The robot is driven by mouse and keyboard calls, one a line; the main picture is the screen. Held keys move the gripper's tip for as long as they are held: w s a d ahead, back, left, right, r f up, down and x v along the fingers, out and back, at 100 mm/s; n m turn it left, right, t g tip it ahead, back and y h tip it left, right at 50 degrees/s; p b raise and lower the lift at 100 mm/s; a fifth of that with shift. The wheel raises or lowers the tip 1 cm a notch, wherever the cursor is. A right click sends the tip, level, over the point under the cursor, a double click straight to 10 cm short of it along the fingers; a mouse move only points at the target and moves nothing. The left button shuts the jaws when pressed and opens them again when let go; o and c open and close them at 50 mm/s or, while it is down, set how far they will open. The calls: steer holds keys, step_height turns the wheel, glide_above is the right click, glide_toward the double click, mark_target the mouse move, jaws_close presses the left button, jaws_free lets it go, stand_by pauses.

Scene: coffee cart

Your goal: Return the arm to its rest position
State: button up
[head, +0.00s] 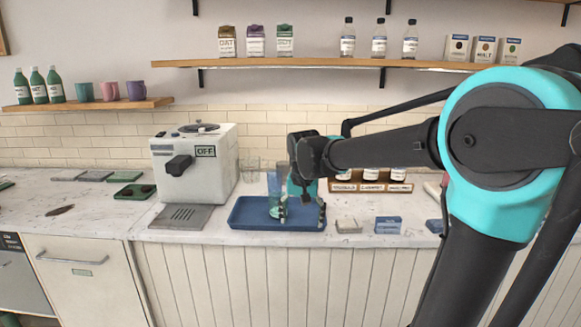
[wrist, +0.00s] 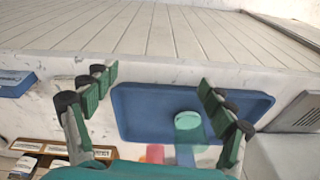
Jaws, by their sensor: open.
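My gripper (head: 302,214) is low over the blue tray (head: 248,222), its fingers pointing down and spread apart with nothing between them. In the wrist view the open gripper (wrist: 158,90) has green-padded fingers on either side, and the tray (wrist: 135,100) lies beneath. A translucent bluish cup (head: 275,182) stands on the tray, just left of the gripper in the head view. In the wrist view the cup (wrist: 188,121) shows beside the right finger; whether they touch I cannot tell. My arm reaches in from the right, partly hiding the counter.
A white coffee machine (head: 195,165) stands left of the tray. Clear glasses (head: 250,170) stand behind it. A bottle rack (head: 370,186), a grey box (head: 348,226) and a blue box (head: 388,225) are to the right. A shelf (head: 350,65) runs above the arm.

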steer(key=s+d+f+n+t, duration=0.1)
steer(key=s+d+f+t, duration=0.1)
steer(key=s+d+f, duration=1.3)
steer(key=shift+s+d+f+n, duration=0.2)
steer(key=shift+s+f+n, duration=0.2)
steer(key=shift+s+f, duration=0.4)
steer(key=shift+w, duration=0.1)
